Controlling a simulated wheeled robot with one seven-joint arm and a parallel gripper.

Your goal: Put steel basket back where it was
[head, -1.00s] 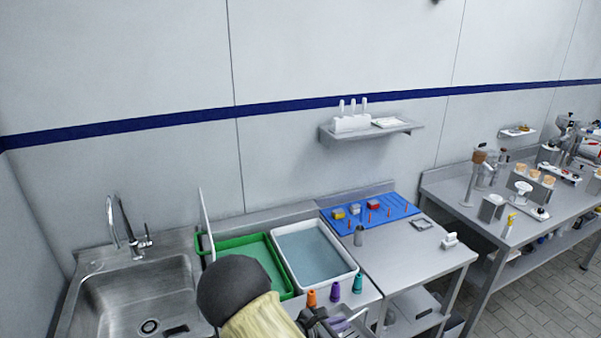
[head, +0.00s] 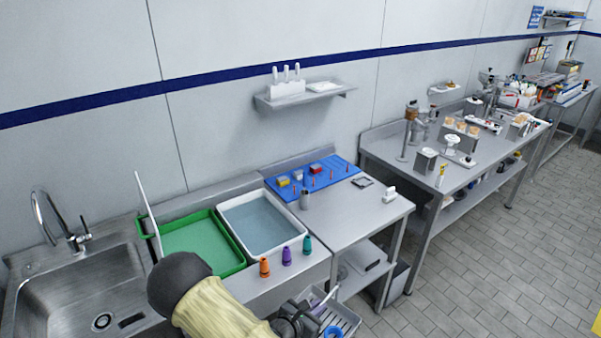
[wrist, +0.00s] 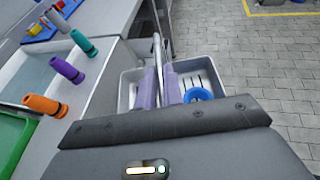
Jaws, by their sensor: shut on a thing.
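The steel basket (head: 346,318) is a grey slotted tray at the bottom of the head view, partly hidden by my gripper and cut by the frame edge. It also shows in the wrist view (wrist: 125,94), with a blue ring (wrist: 198,95) inside. My gripper (head: 309,316) is shut on the basket. In the wrist view its two purple fingers (wrist: 159,80) close around a thin upright grey bar of the basket. The basket is in front of the counter, with floor tiles beyond it.
A sink (head: 75,290) is at left. Tiled floor (head: 470,270) is clear at right.

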